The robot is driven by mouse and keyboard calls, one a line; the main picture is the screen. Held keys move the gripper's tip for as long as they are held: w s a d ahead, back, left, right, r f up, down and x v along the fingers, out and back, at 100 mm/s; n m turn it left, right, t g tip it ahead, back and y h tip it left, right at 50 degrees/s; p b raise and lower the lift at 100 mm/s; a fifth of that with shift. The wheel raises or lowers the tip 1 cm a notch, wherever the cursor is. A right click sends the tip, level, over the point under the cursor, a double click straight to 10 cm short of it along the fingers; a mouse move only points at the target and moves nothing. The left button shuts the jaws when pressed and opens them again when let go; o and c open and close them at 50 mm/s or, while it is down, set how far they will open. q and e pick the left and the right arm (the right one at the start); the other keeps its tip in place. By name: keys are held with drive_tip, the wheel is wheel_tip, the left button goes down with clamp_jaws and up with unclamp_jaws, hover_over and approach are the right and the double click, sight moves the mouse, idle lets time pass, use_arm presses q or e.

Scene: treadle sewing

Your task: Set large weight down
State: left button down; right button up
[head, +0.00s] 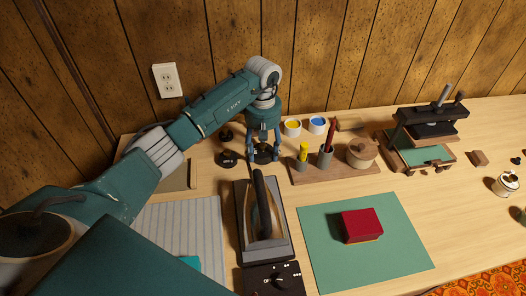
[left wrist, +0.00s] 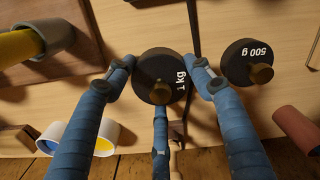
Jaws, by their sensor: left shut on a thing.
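The large weight is a black disc marked 1 kg (left wrist: 160,76) with a brass knob; it also shows in the head view (head: 263,156). My left gripper (head: 263,150) reaches down over it and is shut on it, with blue fingers on either side in the left wrist view (left wrist: 160,85). The weight is at or just above the wooden table; I cannot tell if it touches. A smaller black weight marked 500 g (left wrist: 243,63) stands beside it, apart from the fingers. My right gripper is not in view.
A flat iron (head: 264,215) sits on its stand in front of the weight. A wood-panelled wall stands behind.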

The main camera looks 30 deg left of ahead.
sight(263, 144)
use_arm(q)
drive_tip(key=shift+r, duration=0.15)
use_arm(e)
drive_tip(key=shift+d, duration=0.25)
use_arm(q)
drive_tip(key=c, duration=0.7)
unclamp_jaws()
drive_tip(key=shift+s+f, duration=0.1)
drive_tip(key=shift+f, duration=0.1)
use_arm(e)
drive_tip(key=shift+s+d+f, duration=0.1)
use_arm(q)
drive_tip(key=shift+r, duration=0.1)
wheel_tip(263, 144, up, 11)
drive_tip(key=p, duration=0.6)
drive_tip(key=shift+r+p, duration=0.2)
drive_tip(key=shift+p, duration=0.1)
drive_tip(key=shift+r, duration=0.35)
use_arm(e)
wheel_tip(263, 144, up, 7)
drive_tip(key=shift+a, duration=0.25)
use_arm(q)
drive_tip(key=shift+d, duration=0.1)
